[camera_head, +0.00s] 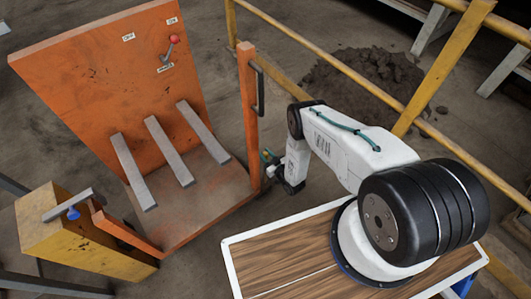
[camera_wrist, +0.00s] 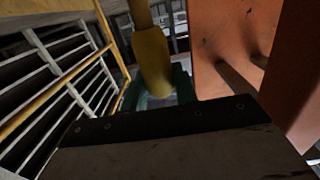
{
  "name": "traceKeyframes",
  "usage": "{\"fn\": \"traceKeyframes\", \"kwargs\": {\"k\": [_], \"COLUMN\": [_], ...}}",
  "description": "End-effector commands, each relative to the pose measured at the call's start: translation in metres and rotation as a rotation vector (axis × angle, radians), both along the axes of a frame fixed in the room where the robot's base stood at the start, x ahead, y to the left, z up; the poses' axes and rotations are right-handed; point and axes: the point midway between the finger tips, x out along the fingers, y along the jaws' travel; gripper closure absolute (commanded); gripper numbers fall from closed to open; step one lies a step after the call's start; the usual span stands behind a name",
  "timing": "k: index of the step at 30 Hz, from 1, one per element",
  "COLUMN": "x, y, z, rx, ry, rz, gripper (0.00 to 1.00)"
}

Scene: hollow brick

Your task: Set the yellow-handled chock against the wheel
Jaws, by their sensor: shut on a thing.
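The yellow handle of the chock (camera_wrist: 152,62) shows in the wrist view, rising from between teal parts of my gripper (camera_wrist: 157,95). The gripper is shut on it. A dark block with a bolted edge fills the lower part of that view; I cannot tell if it is the chock's body. In the head view my gripper (camera_head: 271,165) is low beside the orange post, right of the orange cart (camera_head: 95,85). The chock cannot be made out clearly there. I cannot make out the wheel in either view.
The orange post (camera_head: 248,120) with a dark handle stands close left of my gripper. Yellow railing (camera_head: 330,62) runs behind my arm, with a dirt heap (camera_head: 365,75) beyond. A yellow block (camera_head: 75,235) stands at lower left.

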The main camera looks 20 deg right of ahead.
Motion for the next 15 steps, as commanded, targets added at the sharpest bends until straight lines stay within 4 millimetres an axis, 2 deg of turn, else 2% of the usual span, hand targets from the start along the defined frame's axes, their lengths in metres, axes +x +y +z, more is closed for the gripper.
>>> {"fn": "traceKeyframes", "kwargs": {"k": [9, 10, 12, 15], "x": [0.0011, -0.0001, 0.0001, 0.0002], "y": [-0.0006, -0.0005, -0.0006, -0.0005], "z": [-0.0009, -0.0025, -0.0021, -0.0021], "rx": [0.001, 0.0, 0.0, 0.0], "ry": [-0.003, 0.001, 0.001, 0.0], "rz": [-0.001, -0.001, -0.001, -0.001], "gripper": [1.0, 0.69, 0.5, 0.5]}}
